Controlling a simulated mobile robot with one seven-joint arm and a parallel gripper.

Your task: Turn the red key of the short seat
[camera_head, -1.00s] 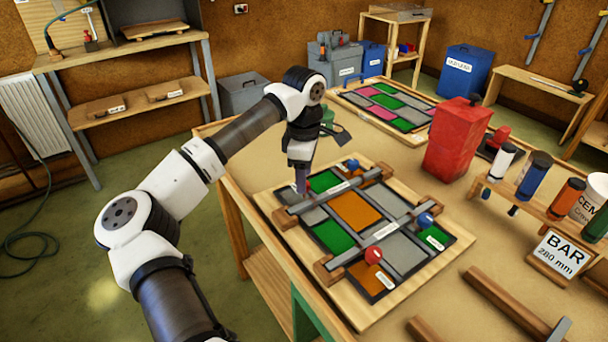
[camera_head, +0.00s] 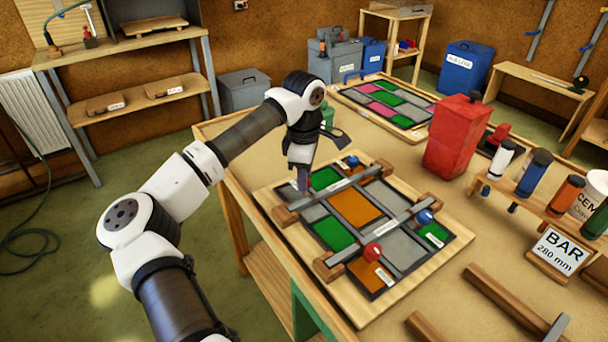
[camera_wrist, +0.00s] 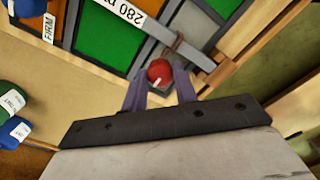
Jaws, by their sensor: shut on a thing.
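The leaded panel, with green, orange and grey panes, lies on a pale wooden board (camera_head: 445,262) on the bench. Two grey bars cross it, the far bar (camera_head: 342,184) and the near bar (camera_head: 395,226), with wooden blocks at their ends. My gripper (camera_head: 303,188) points down at the left end of the far bar. In the wrist view its purple fingers are closed on a red key (camera_wrist: 160,72) with a white mark; the head view hides this key.
Blue knobs (camera_head: 424,217) stand toward the bars' right ends. A red container (camera_head: 456,138) and a rack of bottles (camera_head: 533,172) stand to the right. A sign reading BAR 280 mm (camera_head: 560,250) is at the right. A second panel (camera_head: 388,104) lies behind.

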